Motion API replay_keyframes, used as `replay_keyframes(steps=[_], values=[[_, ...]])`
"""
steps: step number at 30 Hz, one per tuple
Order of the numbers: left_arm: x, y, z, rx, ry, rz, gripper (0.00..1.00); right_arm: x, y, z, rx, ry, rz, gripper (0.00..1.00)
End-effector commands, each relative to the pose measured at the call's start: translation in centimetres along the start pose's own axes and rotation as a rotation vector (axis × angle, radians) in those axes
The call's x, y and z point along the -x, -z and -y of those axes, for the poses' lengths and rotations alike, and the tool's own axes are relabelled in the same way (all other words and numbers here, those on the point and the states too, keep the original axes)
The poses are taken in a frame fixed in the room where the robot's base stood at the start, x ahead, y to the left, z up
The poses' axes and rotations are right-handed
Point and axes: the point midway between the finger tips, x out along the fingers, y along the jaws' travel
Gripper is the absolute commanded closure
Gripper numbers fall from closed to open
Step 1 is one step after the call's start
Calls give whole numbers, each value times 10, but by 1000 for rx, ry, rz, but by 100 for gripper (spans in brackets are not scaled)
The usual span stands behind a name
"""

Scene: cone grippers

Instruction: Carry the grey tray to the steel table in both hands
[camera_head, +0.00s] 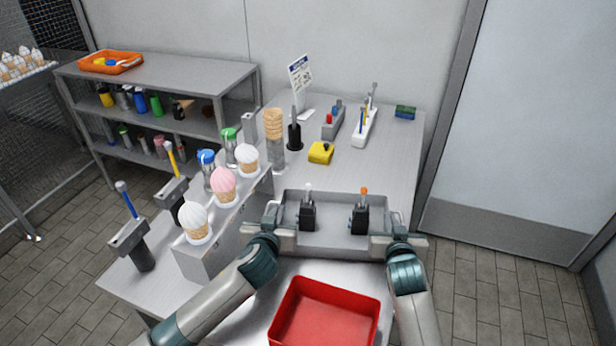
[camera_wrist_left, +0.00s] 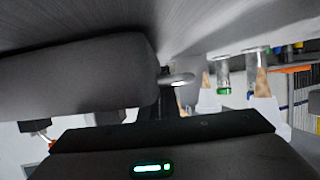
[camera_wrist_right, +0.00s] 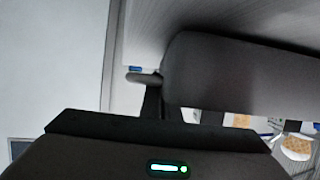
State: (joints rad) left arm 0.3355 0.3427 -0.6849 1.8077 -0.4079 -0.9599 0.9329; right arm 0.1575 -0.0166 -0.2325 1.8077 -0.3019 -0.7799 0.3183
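The grey tray (camera_head: 338,196) is a shallow rectangular tray in the middle of the head view. Two dark upright tools stand in it: one with a white tip (camera_head: 308,213) and one with an orange tip (camera_head: 361,216). My left gripper (camera_head: 281,224) is at the tray's left end and my right gripper (camera_head: 388,230) at its right end. Both appear shut on the tray's ends; their fingertips are mostly hidden. The tray looks level, over the steel table (camera_head: 388,140); its underside is hidden, so I cannot tell whether it touches.
A red bin (camera_head: 322,318) lies nearer me. Left of the tray is a grey holder (camera_head: 212,255) with ice cream cones. Behind it are a yellow block (camera_head: 321,152), a tall cone stack (camera_head: 275,135) and small racks. A steel shelf (camera_head: 170,72) stands at the back left.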

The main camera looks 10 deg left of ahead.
Motion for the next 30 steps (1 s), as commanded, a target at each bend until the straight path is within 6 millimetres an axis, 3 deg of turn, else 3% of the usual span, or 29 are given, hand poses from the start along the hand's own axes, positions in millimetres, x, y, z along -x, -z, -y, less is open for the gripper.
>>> replay_keyframes(steps=[2,5,6,17,30], values=[[-2,-4,1,0,2,-3,100,-2,-4,-1,1,-1,-2,100],[-2,-3,1,0,3,0,81,-1,-4,-1,1,-2,0,81],[-2,-3,1,0,3,0,79,-1,-4,-1,1,-1,0,79],[0,0,1,-1,3,-1,79,0,0,-1,1,-2,-1,79],[10,29,0,0,1,0,79,11,29,0,0,0,0,79]])
